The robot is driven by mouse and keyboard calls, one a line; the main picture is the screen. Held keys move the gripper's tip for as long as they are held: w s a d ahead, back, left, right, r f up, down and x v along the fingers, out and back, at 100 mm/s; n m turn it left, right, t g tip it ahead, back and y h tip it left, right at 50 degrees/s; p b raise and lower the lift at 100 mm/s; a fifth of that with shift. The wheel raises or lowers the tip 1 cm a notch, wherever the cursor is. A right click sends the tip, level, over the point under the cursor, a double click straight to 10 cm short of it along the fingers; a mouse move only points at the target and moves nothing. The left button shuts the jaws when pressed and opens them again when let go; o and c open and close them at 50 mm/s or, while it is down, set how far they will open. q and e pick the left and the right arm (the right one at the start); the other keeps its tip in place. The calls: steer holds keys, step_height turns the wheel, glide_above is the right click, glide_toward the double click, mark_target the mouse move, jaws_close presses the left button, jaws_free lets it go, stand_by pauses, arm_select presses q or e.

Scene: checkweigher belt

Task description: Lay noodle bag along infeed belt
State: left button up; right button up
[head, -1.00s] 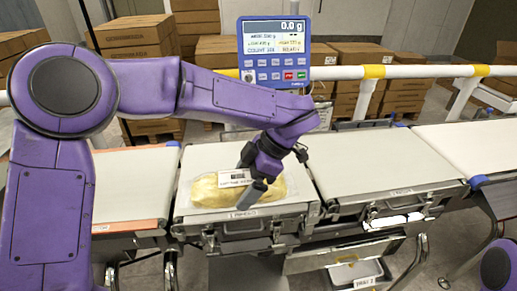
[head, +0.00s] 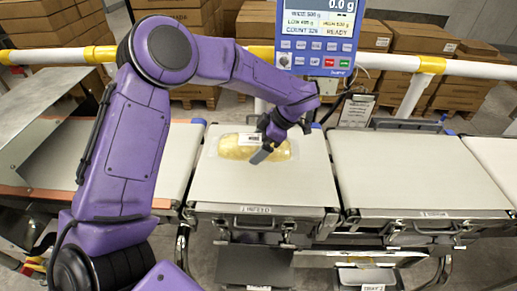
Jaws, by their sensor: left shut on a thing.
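The noodle bag (head: 238,150) is a clear pack of yellow noodles with a white label. It lies lengthwise on the pale infeed belt (head: 265,190), towards the belt's far side. My left gripper (head: 266,150) reaches down over the bag's right half and is shut on it. The fingers and wrist hide part of the bag. I cannot tell whether the bag's underside rests fully on the belt. My right gripper is not in view.
A blue weighing display (head: 318,38) reading 0.0 g stands behind the belt. Another belt section (head: 410,170) continues to the right, and a belt with an orange edge (head: 150,160) lies to the left. A white and yellow rail (head: 390,62) runs behind. The infeed belt's near half is clear.

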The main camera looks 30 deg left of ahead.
arm_select(q)
steer(key=w+f, duration=0.1)
steer(key=w, duration=0.1)
steer(key=w+a+f, duration=0.1)
steer(key=w+f, duration=0.1)
steer(key=shift+f, duration=0.25)
steer(key=f, duration=0.1)
steer(key=f+p, duration=0.1)
steer(key=shift+w+a+f, duration=0.1)
steer(key=shift+w+f, duration=0.25)
steer(key=shift+s+f, duration=0.15)
steer(key=shift+s, duration=0.2)
steer(key=shift+s+r, duration=0.2)
steer(key=shift+s, duration=0.2)
steer(key=shift+w+f, duration=0.2)
steer(key=o, duration=1.1)
steer(key=shift+w+f, duration=0.1)
steer(key=shift+w, duration=0.1)
steer(key=shift+d+r, duration=0.2)
steer(key=shift+r, duration=0.2)
steer(key=b+v, duration=0.1)
steer(key=v, duration=0.9)
steer(key=shift+w+d+r+b, duration=0.2)
steer(key=shift+r+b, duration=0.05)
steer(key=shift+b, duration=0.1)
steer(key=shift+d+r, duration=0.1)
steer(key=shift+r, duration=0.2)
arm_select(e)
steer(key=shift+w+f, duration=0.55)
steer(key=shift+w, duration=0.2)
